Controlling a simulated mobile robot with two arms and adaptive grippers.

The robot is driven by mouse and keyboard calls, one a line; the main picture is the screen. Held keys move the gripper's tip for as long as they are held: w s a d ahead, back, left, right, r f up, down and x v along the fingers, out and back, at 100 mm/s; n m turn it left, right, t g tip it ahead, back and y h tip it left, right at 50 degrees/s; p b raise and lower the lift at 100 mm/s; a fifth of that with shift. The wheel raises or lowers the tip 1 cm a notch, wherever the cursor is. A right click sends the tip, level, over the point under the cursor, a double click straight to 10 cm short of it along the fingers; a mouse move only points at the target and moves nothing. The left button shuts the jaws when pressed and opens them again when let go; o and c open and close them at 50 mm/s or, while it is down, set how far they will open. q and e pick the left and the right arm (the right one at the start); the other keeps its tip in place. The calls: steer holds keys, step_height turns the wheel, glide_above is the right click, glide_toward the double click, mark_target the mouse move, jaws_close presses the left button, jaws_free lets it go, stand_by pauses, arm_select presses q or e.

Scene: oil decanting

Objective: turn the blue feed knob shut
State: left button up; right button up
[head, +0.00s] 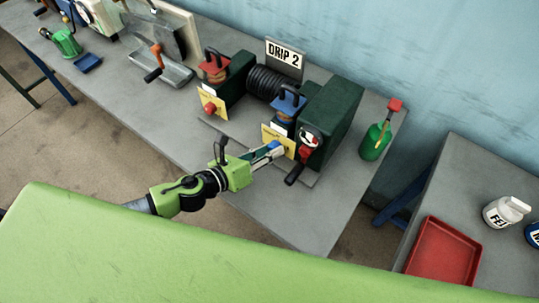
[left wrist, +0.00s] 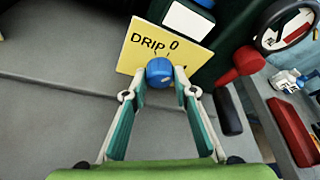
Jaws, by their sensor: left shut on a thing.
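The blue feed knob (left wrist: 160,72) sits in front of a yellow plate (left wrist: 138,45) marked "DRIP" and "0" in the left wrist view. My left gripper (head: 276,150) reaches in from the left in the head view and is shut on the knob, one finger on each side of it. In the left wrist view the fingertips (left wrist: 160,88) close on the knob's sides. The knob (head: 273,145) shows only in part in the head view, among the fingers. The knob's exact angle is hard to read. My right gripper is not seen.
A dark green box (head: 335,120) with a round gauge and a black-handled red lever stands right of the knob. A red knob (head: 209,107) on another yellow plate is further left. A green bottle (head: 375,141) stands at the bench's right end. The bench front is clear.

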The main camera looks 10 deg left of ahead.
arm_select(q)
steer(key=n+b, duration=0.1)
steer(key=n+h+b, duration=0.1)
steer(key=b, duration=0.1)
steer(key=shift+a+f, duration=0.1)
steer(key=shift+f, duration=0.15)
steer(key=shift+w+r+n+h+b, duration=0.15)
steer(key=shift+n+h+b, duration=0.45)
steer(key=shift+n+b, duration=0.3)
steer(key=o, duration=1.1)
steer(key=shift+a, duration=0.1)
steer(key=shift+s+a, duration=0.35)
steer(key=shift+s, duration=0.25)
steer(key=shift+r+v, duration=0.2)
steer(key=shift+v, duration=3.15)
